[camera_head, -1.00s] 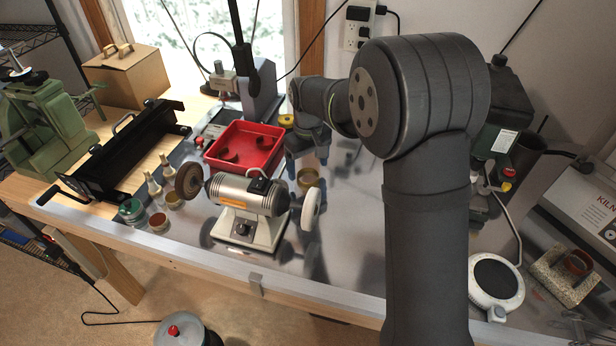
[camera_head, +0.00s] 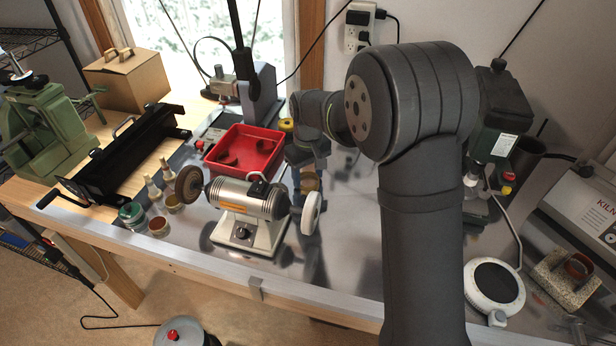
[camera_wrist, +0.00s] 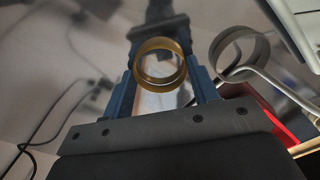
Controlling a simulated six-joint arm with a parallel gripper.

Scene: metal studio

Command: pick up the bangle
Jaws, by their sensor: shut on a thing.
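The bangle is a wide gold-brown ring. In the head view the bangle (camera_head: 311,184) is just right of the bench grinder, under my wrist. In the wrist view the bangle (camera_wrist: 160,83) sits between my blue fingers, with its opening facing the camera. My gripper (camera_wrist: 162,66) is shut on the bangle, a finger on each side. In the head view my gripper (camera_head: 309,172) is partly hidden by my wrist, and I cannot tell there whether the bangle touches the bench.
The bench grinder (camera_head: 247,200) stands close left of my gripper. A red tray (camera_head: 243,168) with dark curved pieces lies behind it. A grey ring-like shape (camera_wrist: 262,50) shows right of my fingers. A round white-rimmed plate (camera_head: 494,308) and kiln (camera_head: 585,200) are at the right.

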